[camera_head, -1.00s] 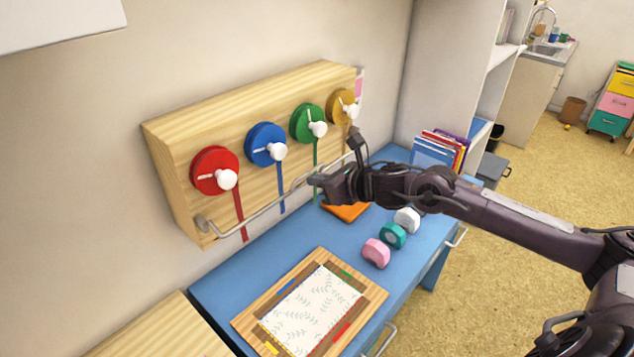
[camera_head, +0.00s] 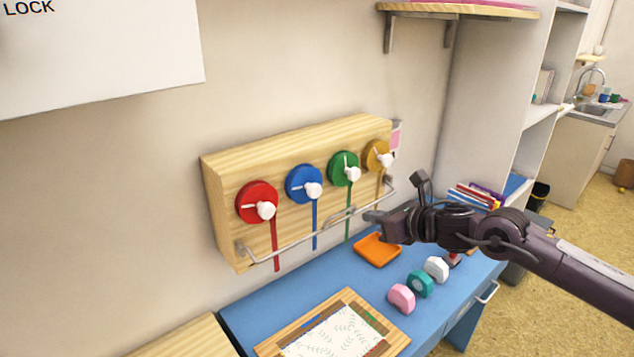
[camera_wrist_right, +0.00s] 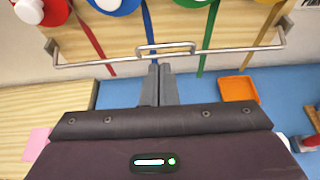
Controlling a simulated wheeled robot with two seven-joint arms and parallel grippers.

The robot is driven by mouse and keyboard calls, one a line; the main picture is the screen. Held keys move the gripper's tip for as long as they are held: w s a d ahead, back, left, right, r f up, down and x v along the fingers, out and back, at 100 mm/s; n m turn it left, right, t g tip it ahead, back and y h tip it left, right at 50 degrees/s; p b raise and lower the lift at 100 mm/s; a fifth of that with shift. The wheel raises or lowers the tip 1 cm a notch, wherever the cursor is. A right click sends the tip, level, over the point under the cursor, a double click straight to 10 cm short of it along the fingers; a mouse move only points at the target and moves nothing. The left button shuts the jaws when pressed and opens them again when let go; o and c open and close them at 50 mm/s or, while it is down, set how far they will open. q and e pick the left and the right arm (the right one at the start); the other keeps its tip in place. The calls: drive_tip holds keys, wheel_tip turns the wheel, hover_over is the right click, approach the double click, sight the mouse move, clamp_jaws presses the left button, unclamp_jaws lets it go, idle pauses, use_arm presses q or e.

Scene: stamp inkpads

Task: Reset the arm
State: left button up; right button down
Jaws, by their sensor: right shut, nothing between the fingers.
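My right gripper (camera_head: 372,217) comes in from the right and hangs above the blue desk, just in front of the metal rail. Its fingers (camera_wrist_right: 157,86) are shut together and empty in the wrist view, pointing toward the rail (camera_wrist_right: 95,64). The left gripper is in neither view. The wooden wall box (camera_head: 225,180) carries round red (camera_head: 257,202), blue (camera_head: 304,184), green (camera_head: 343,168) and yellow (camera_head: 376,155) reels, each with a white knob and a hanging ribbon. Whether the fingers touch the rail is unclear.
Books (camera_head: 478,196) stand behind my right arm. A shelf (camera_head: 455,10) is on the wall above.

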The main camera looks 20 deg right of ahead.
drive_tip(key=s+a+f+m+g+h, duration=0.1)
drive_tip(key=s+a+f+m+h, duration=0.1)
drive_tip(key=s+a+f+m, duration=0.6)
drive_tip(key=s+a+f+m+g+h, duration=0.1)
drive_tip(key=a+f+m, duration=0.4)
drive_tip(key=m, duration=0.6)
drive_tip(key=s+f+m+g+h, duration=0.1)
drive_tip(key=s+f+m+g, duration=0.25)
drive_tip(key=s+m, duration=0.65)
drive_tip(key=s+f+m+g, duration=0.3)
drive_tip(key=s+m+g, duration=0.1)
drive_tip(key=s+m, duration=0.55)
wheel_tip(320, 180, down, 31)
drive_tip(key=s+g+b, duration=0.1)
drive_tip(key=s, duration=0.1)
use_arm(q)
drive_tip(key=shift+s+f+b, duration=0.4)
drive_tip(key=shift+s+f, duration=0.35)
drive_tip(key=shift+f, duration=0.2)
use_arm(e)
drive_tip(key=s+d+f+n+g, duration=0.1)
drive_tip(key=s+d+f, duration=0.2)
drive_tip(key=s+f, duration=1.5)
drive_tip(key=shift+s+f+h, duration=0.3)
drive_tip(key=shift+s, duration=0.5)
drive_tip(key=c, duration=2.1)
unclamp_jaws()
drive_tip(key=shift+d, duration=0.1)
drive_tip(key=shift+c, duration=0.2)
